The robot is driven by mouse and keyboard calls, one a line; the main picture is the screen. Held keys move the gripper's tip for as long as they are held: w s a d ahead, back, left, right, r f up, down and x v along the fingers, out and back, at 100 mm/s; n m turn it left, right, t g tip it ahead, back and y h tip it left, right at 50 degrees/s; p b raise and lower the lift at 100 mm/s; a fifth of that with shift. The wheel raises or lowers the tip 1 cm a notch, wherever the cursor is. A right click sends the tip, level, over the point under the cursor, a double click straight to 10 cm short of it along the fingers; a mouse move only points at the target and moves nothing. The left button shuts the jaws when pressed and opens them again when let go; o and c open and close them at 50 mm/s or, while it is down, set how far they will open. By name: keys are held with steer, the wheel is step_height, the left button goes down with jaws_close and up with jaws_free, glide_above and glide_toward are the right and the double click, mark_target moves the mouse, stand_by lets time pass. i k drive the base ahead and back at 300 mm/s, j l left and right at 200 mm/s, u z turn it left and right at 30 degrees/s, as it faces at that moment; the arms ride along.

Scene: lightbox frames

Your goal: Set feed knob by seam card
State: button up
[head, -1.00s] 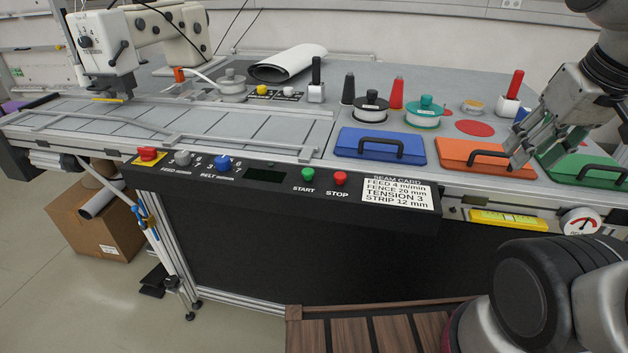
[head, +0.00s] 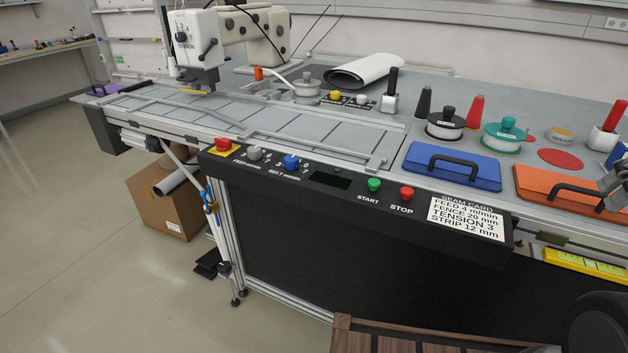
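The feed knob (head: 254,154) is a small grey knob on the black control panel (head: 330,204), beside the red button on a yellow plate. Digits stand around it, but its pointer is too small to read. The seam card (head: 467,217) is a white label at the panel's right end. It reads feed 4 m/min, fence 20 mm, tension 3, strip 12 mm. My gripper (head: 615,190) is only partly in view at the right edge, near the orange case and far from the feed knob. Whether its fingers are open or shut does not show.
The blue belt knob (head: 291,162) sits close right of the feed knob. The red button (head: 223,144) is close left. Green start (head: 374,185) and red stop (head: 406,193) buttons are further right. Blue (head: 452,166) and orange (head: 562,193) cases lie behind the panel. Floor at left is open.

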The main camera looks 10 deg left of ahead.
mark_target(254, 152)
steer(key=i+j+u, duration=0.1)
steer(key=j+u, duration=0.15)
steer(key=j, duration=0.2)
steer(key=i+j+u, duration=0.2)
steer(key=j, duration=0.2)
steer(key=j+u, duration=0.25)
steer(key=j, duration=0.15)
steer(key=i, duration=0.05)
